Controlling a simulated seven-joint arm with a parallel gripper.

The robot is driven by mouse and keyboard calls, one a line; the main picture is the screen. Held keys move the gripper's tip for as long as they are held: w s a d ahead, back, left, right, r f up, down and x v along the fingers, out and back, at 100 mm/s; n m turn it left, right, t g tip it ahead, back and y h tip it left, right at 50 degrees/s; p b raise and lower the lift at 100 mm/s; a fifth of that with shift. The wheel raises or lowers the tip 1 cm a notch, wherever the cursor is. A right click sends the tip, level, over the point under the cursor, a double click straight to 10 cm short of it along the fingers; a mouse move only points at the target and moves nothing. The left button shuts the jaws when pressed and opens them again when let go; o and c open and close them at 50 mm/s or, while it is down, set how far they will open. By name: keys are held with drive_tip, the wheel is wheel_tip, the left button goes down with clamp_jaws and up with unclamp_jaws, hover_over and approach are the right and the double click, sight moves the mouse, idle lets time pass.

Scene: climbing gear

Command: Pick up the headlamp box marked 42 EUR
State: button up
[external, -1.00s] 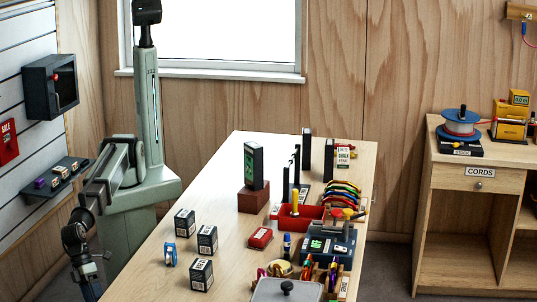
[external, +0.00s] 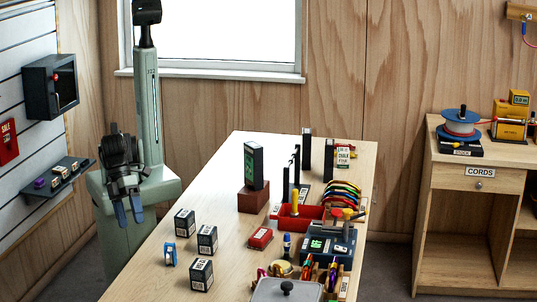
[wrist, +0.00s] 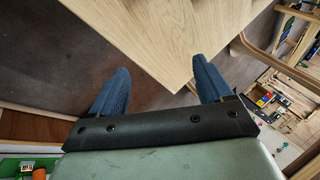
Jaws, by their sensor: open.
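Three small dark boxes with white printed labels stand near the left edge of the wooden table: a back one (external: 185,223), a middle one (external: 207,240) and a front one (external: 202,275). Their print is too small to read, so I cannot tell which is marked 42 EUR. My gripper (external: 130,211) hangs left of the table, apart from the boxes, with its blue fingers pointing down. In the wrist view my gripper (wrist: 160,68) is open and empty between its fingers. No dark box can be made out close to it there.
A blue tape roll (external: 170,255) stands beside the boxes. A red tin (external: 260,238), a brick-red block (external: 253,199) under a dark upright device, a red tray (external: 312,214) and a grey lidded container (external: 287,291) stand farther right. The table's left edge (wrist: 185,85) lies near my fingers.

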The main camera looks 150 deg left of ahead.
drive_tip(key=s+a+n+g, duration=0.2)
drive_tip(key=s+a, duration=0.1)
drive_tip(key=a, duration=0.9)
drive_tip(key=n+g+h, duration=0.2)
approach(185, 213)
drive_tip(key=shift+x, duration=6.35)
drive_tip(key=shift+c, duration=0.3)
drive_tip(key=c, duration=1.1)
